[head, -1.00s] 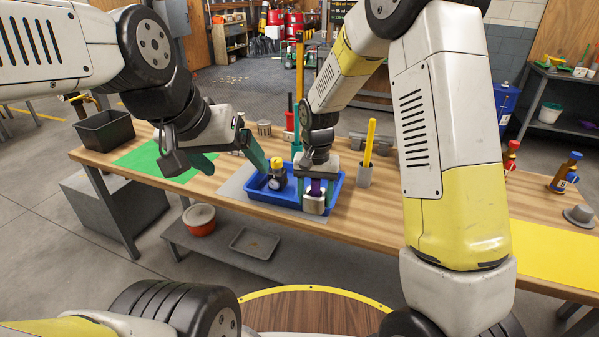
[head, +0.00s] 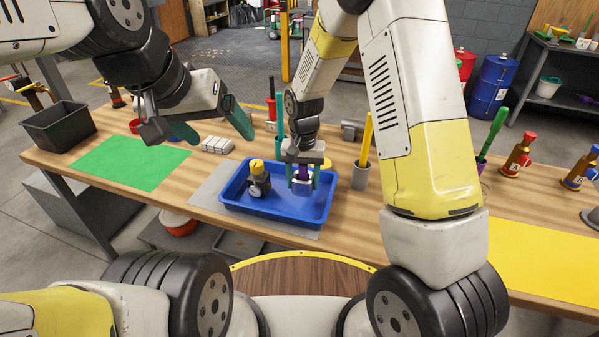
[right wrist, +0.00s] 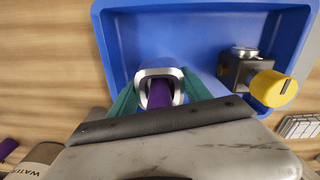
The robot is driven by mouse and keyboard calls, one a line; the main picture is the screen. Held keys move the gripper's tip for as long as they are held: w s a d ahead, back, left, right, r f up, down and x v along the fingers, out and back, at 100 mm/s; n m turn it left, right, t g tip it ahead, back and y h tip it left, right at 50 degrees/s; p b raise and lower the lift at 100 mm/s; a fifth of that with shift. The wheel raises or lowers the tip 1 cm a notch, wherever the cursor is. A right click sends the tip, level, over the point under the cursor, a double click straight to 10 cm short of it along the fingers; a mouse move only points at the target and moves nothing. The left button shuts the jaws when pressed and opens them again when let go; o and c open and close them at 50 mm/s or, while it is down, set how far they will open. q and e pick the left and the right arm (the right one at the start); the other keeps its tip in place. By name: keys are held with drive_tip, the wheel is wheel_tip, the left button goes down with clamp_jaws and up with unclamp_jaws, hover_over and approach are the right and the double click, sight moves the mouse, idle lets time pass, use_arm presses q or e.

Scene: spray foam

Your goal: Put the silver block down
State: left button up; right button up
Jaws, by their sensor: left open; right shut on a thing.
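The silver block (head: 303,188) is a hollow, squarish piece with something purple inside its opening. My right gripper (head: 304,176) is shut on it, over the right part of the blue tray (head: 250,212). In the right wrist view the silver block (right wrist: 160,73) sits between the teal fingers, with the tray floor (right wrist: 185,30) behind it. I cannot tell whether the block touches the floor. My left gripper (head: 212,132) is open and empty, above the table to the left of the tray.
A dark device with a yellow knob (head: 257,180) stands in the tray's left part. A grey cup (head: 360,177) holding a yellow stick is right of the tray. A green mat (head: 130,163) lies left, a yellow mat (head: 540,260) right. The tray's front middle is clear.

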drive_tip(key=shift+f, duration=2.25)
drive_tip(key=shift+f, duration=0.15)
drive_tip(key=o, duration=1.6)
wheel_tip(320, 180, up, 12)
drive_tip(key=shift+r, duration=0.15)
wheel_tip(320, 180, up, 7)
drive_tip(key=t, duration=0.1)
hover_over(303, 201)
drive_tip(key=s+d, duration=0.2)
drive_tip(key=d, duration=0.1)
drive_tip(key=s+d+r+t+y, duration=0.1)
drive_tip(key=s+d+r+t, duration=0.1)
drive_tip(key=s+d+r, duration=0.3)
drive_tip(key=s+d+r+n+t+y, duration=0.1)
drive_tip(key=s+d+r+t, duration=0.2)
drive_tip(key=s+r, duration=0.6)
drive_tip(key=s+d, duration=0.2)
drive_tip(key=s, duration=0.1)
drive_tip(key=shift+s+d+n, duration=0.3)
drive_tip(key=shift+s+d, duration=0.05)
